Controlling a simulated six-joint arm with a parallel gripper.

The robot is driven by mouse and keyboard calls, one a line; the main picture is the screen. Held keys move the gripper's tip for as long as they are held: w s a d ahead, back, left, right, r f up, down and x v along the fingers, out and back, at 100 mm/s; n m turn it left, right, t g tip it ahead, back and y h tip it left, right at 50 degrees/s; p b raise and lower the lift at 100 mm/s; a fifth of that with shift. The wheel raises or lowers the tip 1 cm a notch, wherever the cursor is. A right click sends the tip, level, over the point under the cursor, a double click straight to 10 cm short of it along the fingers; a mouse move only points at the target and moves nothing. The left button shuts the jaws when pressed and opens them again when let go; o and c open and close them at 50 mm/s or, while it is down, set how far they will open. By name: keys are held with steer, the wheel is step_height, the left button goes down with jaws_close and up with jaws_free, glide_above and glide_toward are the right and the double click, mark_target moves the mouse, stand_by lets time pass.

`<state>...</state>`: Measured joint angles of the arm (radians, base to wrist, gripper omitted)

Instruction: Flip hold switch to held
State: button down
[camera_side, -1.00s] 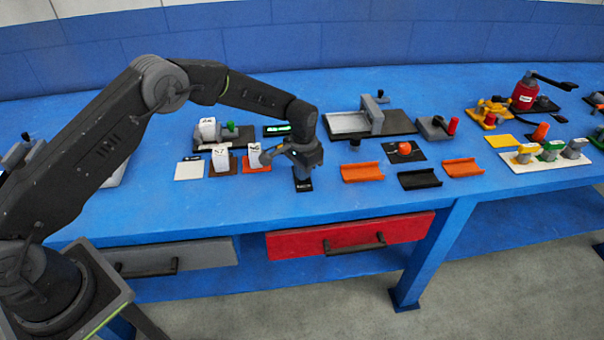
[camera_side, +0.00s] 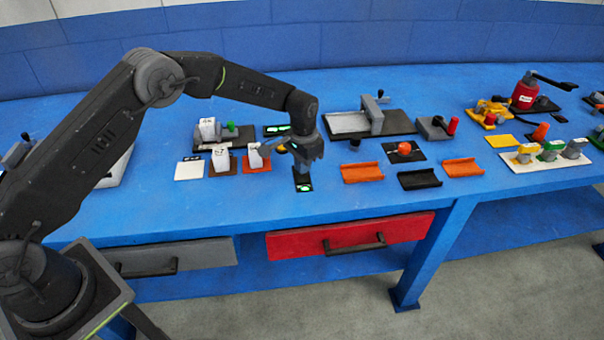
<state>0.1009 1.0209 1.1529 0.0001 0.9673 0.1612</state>
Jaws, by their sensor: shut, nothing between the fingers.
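A small black plate (camera_side: 304,186) with a green-and-white mark lies on the blue table near its front edge; I take it to be the hold switch. Its upper part is hidden behind my gripper, and its lever position is too small to make out. My gripper (camera_side: 306,164) is shut and empty, pointing down just above the plate, apart from it as far as I can see.
White blocks on coloured pads (camera_side: 222,158) stand just left of my gripper. Orange (camera_side: 362,173) and black (camera_side: 420,180) trays lie to the right. A grey slide fixture (camera_side: 370,120) stands behind. The red drawer (camera_side: 350,234) is closed below the table edge.

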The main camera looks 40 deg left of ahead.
steer(key=shift+r, duration=2)
steer(key=shift+r, duration=0.2)
step_height(320, 180, up, 11)
steer(key=t, duration=0.1)
glide_above(303, 179)
steer(key=s+a, duration=0.2)
steer(key=s, duration=0.3)
steer(key=s+a+r+n+t, duration=0.2)
steer(key=s+r, duration=0.8)
steer(key=s+a+n+t, duration=0.1)
steer(key=s+t, duration=0.1)
steer(key=s, duration=1.8)
steer(key=shift+s+a+r+t, duration=0.25)
steer(key=shift+s+a+t, duration=0.05)
steer(key=shift+a, duration=0.05)
